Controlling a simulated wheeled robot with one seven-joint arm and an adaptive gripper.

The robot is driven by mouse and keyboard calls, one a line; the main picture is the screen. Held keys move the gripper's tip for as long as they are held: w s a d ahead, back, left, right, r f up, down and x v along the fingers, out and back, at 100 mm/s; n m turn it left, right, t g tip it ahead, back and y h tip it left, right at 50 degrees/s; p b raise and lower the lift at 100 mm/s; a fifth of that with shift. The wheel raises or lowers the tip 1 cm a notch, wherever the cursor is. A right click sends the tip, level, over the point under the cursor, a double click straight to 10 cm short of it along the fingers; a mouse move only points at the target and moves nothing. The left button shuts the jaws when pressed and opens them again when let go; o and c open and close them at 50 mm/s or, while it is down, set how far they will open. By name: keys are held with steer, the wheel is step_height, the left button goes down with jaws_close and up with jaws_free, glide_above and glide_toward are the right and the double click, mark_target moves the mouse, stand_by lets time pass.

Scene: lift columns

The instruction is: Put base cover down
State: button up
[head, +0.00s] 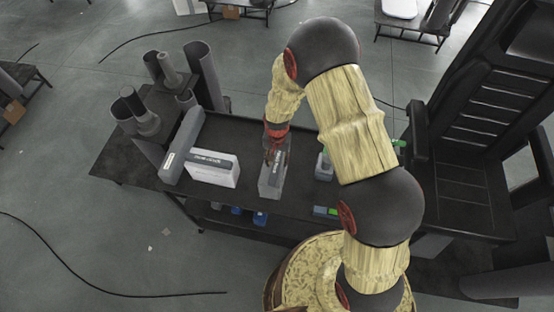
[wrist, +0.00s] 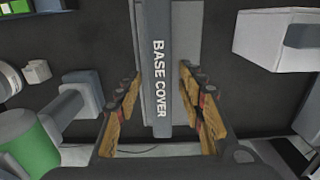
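The base cover shows in the wrist view as a long grey bar (wrist: 158,60) with white "BASE COVER" lettering and a paler side along its right. In the head view, the base cover (head: 271,184) is a pale grey block with a darker top on the dark table, below my gripper. My gripper (head: 275,155) points down at its far end. In the wrist view the two fingers of my gripper (wrist: 160,82) stand apart, one on each side of the bar. A gap shows on the right; contact on the left is unclear.
The dark table (head: 236,128) also holds a white box (head: 213,174), a long grey part (head: 182,145) on the left and a small grey part (head: 324,166) on the right. Grey cylinders (head: 204,75) stand at the back left. A black column structure (head: 480,110) rises at right.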

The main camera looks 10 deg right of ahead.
steer(key=shift+r, duration=0.45)
steer(key=s+d+r+n+t+b, duration=0.1)
steer(key=s+d+r, duration=0.2)
steer(key=r, duration=1.3)
steer(key=s+d+r+n+t, duration=0.15)
steer(key=s+r, duration=0.25)
steer(key=r, duration=1.2)
steer(key=s+d+r+n+t, duration=0.1)
steer(key=s+d+r, duration=0.1)
steer(key=s+r, duration=0.3)
steer(key=s+d+r+n+t, duration=0.1)
steer(key=s+r, duration=0.4)
steer(key=s, duration=0.5)
steer(key=shift+d+t, duration=0.55)
steer(key=shift+d, duration=0.5)
steer(key=shift+s, duration=0.1)
